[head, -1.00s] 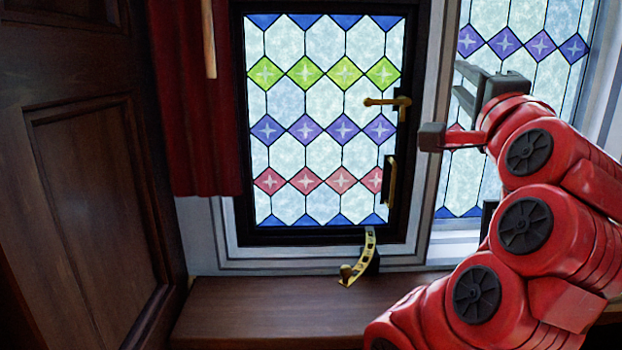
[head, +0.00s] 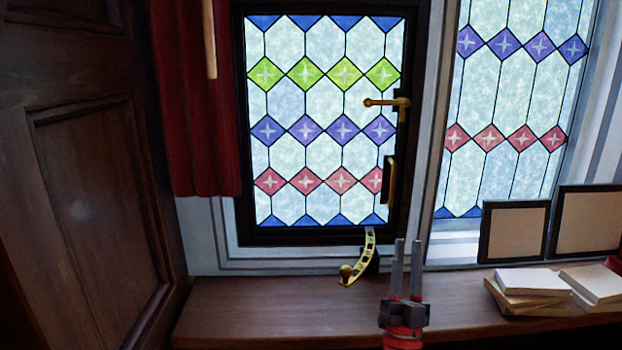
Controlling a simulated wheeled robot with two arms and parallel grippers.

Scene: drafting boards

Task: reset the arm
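My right gripper (head: 406,243) shows at the bottom of the head view, pointing up in front of the wooden sill (head: 255,305). Its two grey fingers stand side by side with a narrow gap between them, and I see nothing in the gap. Only the gripper and a short red piece of my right arm show; the rest is below the frame. My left gripper is not in view.
A stained-glass window (head: 325,120) has a brass handle (head: 385,102) and a curved brass stay (head: 361,262) at its foot. A dark wooden door (head: 95,190) and red curtain (head: 195,120) are left.

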